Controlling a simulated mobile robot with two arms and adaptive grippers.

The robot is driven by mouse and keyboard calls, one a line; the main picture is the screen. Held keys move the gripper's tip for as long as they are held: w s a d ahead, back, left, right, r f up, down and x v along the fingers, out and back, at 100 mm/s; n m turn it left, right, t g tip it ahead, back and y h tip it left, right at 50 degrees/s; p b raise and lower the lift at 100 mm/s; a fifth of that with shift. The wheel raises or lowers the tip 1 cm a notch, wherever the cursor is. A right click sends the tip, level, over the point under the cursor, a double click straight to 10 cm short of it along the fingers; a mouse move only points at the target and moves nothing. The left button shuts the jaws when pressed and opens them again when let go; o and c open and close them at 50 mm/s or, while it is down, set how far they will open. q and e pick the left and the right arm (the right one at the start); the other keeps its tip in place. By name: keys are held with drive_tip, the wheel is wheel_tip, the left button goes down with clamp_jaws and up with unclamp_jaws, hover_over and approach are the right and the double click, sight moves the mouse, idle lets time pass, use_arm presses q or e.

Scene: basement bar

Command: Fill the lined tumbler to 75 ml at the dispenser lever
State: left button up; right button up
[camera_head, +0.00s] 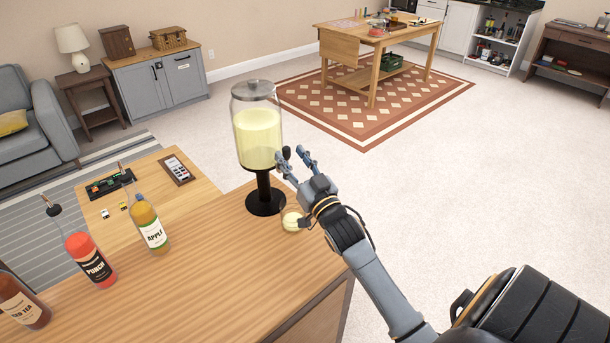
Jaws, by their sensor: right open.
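The drink dispenser (257,139) is a clear jar of pale yellow liquid with a grey lid. It stands on a black pedestal near the far edge of the wooden counter. A small tumbler (290,221) with pale yellow in it sits on the counter just right of the dispenser's base. My right wrist partly hides it, and its lines and level cannot be read. My right gripper (294,155) is open, its fingertips at the right side of the jar near a small dark part, perhaps the lever. Contact cannot be told. My left gripper is not in view.
On the counter (190,285), an apple bottle (149,228), a red punch bottle (90,262) and a dark tea bottle (20,305) stand to the left. The counter between them and the dispenser is clear. A low table lies beyond; open carpet is to the right.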

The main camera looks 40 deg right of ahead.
drive_tip(key=v, duration=1)
drive_tip(key=shift+s, duration=0.35)
